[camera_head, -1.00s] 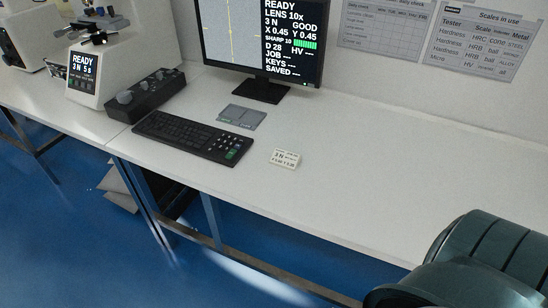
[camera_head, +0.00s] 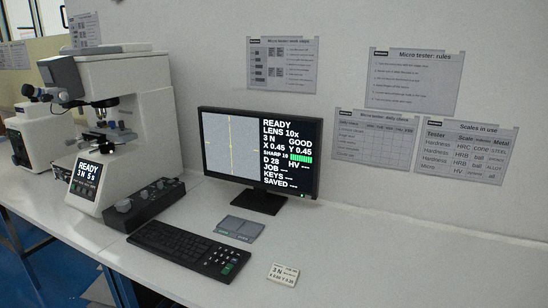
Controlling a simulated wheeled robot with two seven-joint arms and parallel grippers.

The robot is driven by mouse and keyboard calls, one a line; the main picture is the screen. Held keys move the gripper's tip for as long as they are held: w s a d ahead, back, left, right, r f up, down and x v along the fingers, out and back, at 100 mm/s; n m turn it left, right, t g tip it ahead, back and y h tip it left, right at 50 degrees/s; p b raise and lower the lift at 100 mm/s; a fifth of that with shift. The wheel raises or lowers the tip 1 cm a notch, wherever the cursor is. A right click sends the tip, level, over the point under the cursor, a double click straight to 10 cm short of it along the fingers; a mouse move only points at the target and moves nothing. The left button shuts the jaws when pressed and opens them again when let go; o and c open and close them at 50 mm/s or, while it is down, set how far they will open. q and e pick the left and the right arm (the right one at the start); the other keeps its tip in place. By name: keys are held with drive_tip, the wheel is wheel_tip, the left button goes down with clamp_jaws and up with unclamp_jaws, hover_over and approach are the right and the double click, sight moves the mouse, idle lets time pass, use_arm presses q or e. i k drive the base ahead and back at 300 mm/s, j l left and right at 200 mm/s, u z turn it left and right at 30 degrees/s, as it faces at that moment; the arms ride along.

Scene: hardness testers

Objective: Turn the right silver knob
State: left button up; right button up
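A white micro hardness tester (camera_head: 128,85) stands at the left on the bench, with a small screen on its front reading "READY 3 N 5 s". Small silver parts show around its stage, too small to tell apart clearly. A dark control box (camera_head: 147,207) lies to the right of its base. A round silver-grey knob (camera_head: 123,205) sits at the box's near left end, and smaller grey knobs stand further along its top. I cannot tell which one is the right silver knob. Neither of my grippers is in view.
A monitor (camera_head: 312,160) stands behind a black keyboard (camera_head: 187,248) and a grey pad (camera_head: 240,228). A small white card (camera_head: 283,274) lies to their right. Another tester (camera_head: 35,138) is at far left. The bench is clear at the right.

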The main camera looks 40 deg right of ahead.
sight(81, 146)
drive_tip(key=i+j+z, duration=0.1)
drive_tip(key=z, duration=0.5)
drive_tip(key=i+j+z, duration=0.55)
drive_tip(key=j, duration=0.2)
drive_tip(key=i+j, duration=0.15)
drive_tip(key=j, duration=0.25)
drive_tip(key=i+j, duration=0.15)
drive_tip(key=j, duration=0.25)
drive_tip(key=i+j+z, duration=0.1)
drive_tip(key=j, duration=0.3)
drive_tip(key=i+j, duration=0.25)
drive_tip(key=j, duration=0.15)
drive_tip(key=i+j+z, duration=0.1)
drive_tip(key=j, duration=0.3)
